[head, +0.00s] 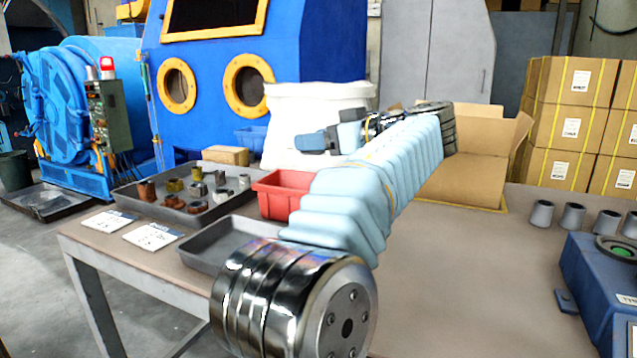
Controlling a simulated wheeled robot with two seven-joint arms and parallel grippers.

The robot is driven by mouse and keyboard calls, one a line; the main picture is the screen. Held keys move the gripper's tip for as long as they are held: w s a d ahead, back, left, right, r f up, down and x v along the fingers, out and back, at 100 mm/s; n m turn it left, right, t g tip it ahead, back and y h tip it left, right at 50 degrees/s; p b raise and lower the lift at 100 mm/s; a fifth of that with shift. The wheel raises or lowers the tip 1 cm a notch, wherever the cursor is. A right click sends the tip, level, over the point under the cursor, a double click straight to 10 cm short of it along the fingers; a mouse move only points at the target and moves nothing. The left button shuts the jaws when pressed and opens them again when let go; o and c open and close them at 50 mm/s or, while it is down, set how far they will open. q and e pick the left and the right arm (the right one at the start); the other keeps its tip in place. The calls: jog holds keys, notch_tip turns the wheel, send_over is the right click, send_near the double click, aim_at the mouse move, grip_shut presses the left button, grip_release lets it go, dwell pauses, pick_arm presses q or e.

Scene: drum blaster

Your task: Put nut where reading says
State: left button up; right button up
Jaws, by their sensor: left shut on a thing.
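My left arm crosses the middle of the head view, and its gripper (312,142) is small in front of the white sack. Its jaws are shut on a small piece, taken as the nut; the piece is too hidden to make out. A grey tray (190,222) on the left of the table holds several metal pieces in brown, brass and grey. A second grey tray (200,262) is partly behind my arm, its visible floor bare. A red bin (277,200) stands behind it. A blue instrument (590,275) is cut off at the right edge; its reading is not legible. My right gripper is out of view.
Two white cards (108,220) (152,236) lie at the table's left edge, text unreadable. An open cardboard box (465,185) stands behind my arm. Several grey cylinders (573,216) stand at the right. The table (450,270) is clear between my arm and the instrument.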

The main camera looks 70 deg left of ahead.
pick_arm(q)
jog(key=a+f, duration=0.2)
jog(key=f, duration=0.1)
jog(key=w+a+f, duration=0.1)
jog(key=a+f, duration=0.1)
jog(key=f, duration=0.1)
jog(key=a+f, duration=0.2)
jog(key=f, duration=0.1)
jog(key=shift+w+a+f, duration=0.25)
jog(key=shift+a+f, duration=0.05)
jog(key=shift+f, duration=0.1)
jog(key=shift+b, duration=0.3)
